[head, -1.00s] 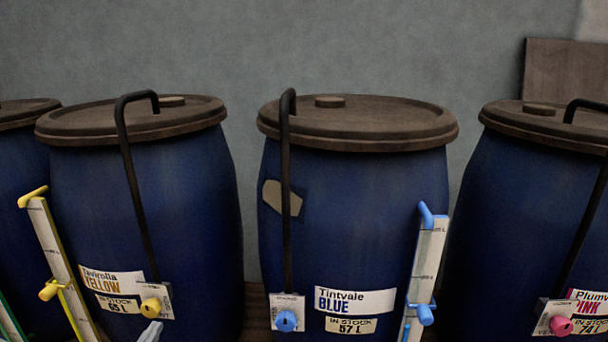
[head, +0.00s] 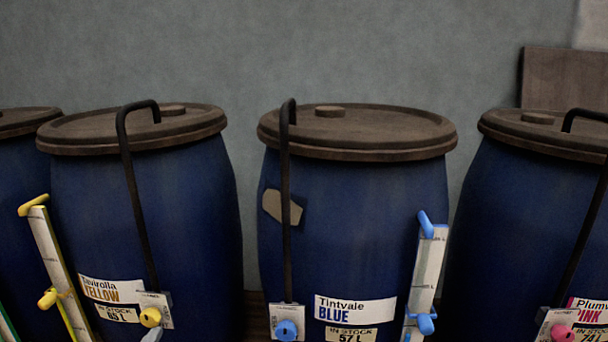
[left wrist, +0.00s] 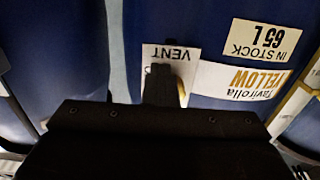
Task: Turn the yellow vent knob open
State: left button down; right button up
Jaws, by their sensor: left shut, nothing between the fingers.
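The yellow vent knob (head: 151,317) sits on a pale vent plate (head: 166,311) low on the blue vat labelled Tavirolla YELLOW (head: 190,230). The label reads 65 L in stock. My left gripper (head: 153,334) shows only as a grey tip at the bottom edge, just below the knob. In the left wrist view the dark gripper (left wrist: 158,84) is shut and empty in front of the VENT plate (left wrist: 181,58). It hides most of the yellow knob (left wrist: 182,94), so I cannot tell whether they touch. My right gripper is out of view.
A black bent pipe (head: 134,200) rises from the vent plate to the lid. A yellow-fitted level gauge (head: 50,255) stands left of the vat. The Tintvale BLUE vat (head: 350,220), with a blue knob (head: 287,330), stands to the right. The pink-labelled vat (head: 510,230) is farther right.

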pick_arm(q)
jog(key=shift+a, duration=0.45)
jog(key=shift+w+a+r+p, duration=0.15)
jog(key=shift+a+p, duration=0.25)
jog(key=shift+a, duration=0.45)
dwell(0.4)
jog(key=shift+a, duration=0.1)
jog(key=s+p, duration=0.1)
jog(key=s, duration=0.5)
jog(key=shift+a+f, duration=0.35)
jog(key=shift+f, duration=0.05)
